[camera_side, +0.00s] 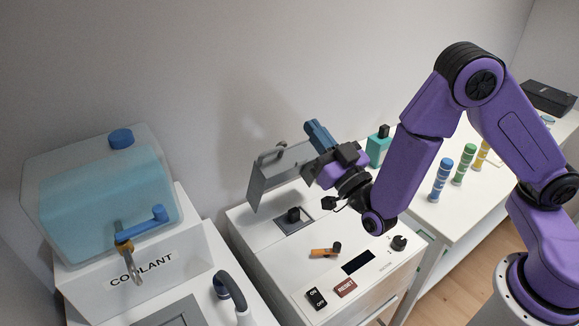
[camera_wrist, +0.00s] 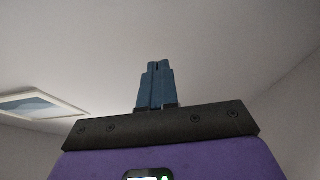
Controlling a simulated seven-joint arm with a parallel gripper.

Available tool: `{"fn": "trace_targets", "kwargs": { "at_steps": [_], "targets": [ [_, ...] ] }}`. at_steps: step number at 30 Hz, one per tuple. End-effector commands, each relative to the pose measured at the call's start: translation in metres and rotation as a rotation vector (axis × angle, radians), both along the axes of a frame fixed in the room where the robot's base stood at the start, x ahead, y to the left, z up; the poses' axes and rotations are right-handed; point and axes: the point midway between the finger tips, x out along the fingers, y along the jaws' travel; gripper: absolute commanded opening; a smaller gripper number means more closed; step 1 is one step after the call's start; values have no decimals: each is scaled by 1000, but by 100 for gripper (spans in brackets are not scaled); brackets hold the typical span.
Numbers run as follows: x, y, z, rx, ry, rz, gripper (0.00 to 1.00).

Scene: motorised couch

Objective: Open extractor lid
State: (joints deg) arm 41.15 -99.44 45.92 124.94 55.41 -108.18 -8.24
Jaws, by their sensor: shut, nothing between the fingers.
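The extractor (camera_side: 262,250) is a white machine in the middle of the side view. Its grey lid (camera_side: 268,180) stands raised at a steep tilt at the back, with a handle near its top edge. The dark square opening (camera_side: 284,226) below it is exposed. My gripper (camera_side: 313,127) is beside the lid's right end, with its blue fingers pointing up and together. Whether it touches the lid is hard to tell. In the wrist view the fingers (camera_wrist: 157,66) are shut and empty against the ceiling.
A coolant tank (camera_side: 95,200) with a blue tap stands left. A table at right holds coloured vials (camera_side: 441,180) and a teal bottle (camera_side: 378,150).

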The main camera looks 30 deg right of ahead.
Motion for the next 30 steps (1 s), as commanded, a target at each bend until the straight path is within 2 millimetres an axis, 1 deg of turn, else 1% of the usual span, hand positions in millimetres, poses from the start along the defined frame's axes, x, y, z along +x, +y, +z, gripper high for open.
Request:
{"fn": "trace_targets", "kwargs": {
  "at_steps": [1, 5, 9, 12, 15, 18, 21, 26, 30],
  "targets": [
    [0, 0, -18, -8, 4, 0, 0],
    [0, 0, -60, -6, 5, -1, 0],
    [0, -1, -105, -4, 3, 0, 0],
    [0, -1, -135, -4, 2, 1, 0],
    [0, -1, -159, -2, 1, -1, 0],
    [0, 0, -174, 0, 1, 0, 0],
    [1, 0, -181, 2, 0, 0, 0],
    [9, 0, -179, 4, 0, -2, 0],
    [28, -1, -170, 6, -2, -3, 0]
  ]
}}
